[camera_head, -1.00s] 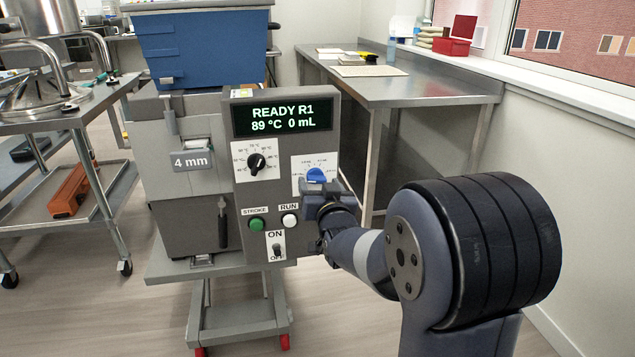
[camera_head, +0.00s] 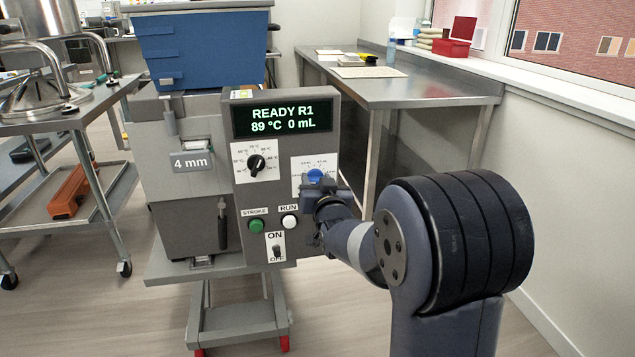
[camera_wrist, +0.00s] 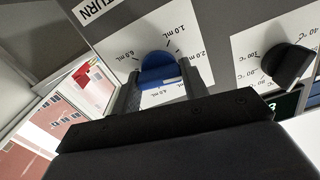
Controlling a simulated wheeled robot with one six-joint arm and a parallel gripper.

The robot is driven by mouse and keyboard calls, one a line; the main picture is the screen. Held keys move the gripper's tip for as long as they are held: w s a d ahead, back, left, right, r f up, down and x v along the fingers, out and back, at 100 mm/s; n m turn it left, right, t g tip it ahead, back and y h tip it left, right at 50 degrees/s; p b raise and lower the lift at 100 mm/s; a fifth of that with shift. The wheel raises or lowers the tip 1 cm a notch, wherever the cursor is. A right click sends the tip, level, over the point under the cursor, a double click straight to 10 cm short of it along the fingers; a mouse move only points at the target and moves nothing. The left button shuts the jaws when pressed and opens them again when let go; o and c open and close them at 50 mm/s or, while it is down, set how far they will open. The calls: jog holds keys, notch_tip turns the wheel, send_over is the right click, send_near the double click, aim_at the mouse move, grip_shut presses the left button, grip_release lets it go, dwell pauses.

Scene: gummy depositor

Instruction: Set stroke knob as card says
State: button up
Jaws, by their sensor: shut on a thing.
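The blue stroke knob (camera_head: 315,176) sits on a white dial plate (camera_head: 302,164) at the right of the machine's control panel. In the wrist view the blue knob (camera_wrist: 158,72) is between the two fingers of my gripper (camera_wrist: 160,88), which is shut on it. That view is turned over; 1.0 mL, 2.0 mL and 6.0 mL can be read around the knob. Its exact setting cannot be told. In the head view my gripper (camera_head: 316,187) covers the lower part of the dial.
The display (camera_head: 283,117) reads READY R1, 89 °C, 0 mL. A black temperature knob (camera_head: 257,164) is left of the stroke dial. A green STROKE button (camera_head: 256,226), a white RUN button (camera_head: 290,222) and an ON/OFF switch (camera_head: 277,250) are below.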

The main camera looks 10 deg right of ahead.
jog(key=shift+c, duration=1.1)
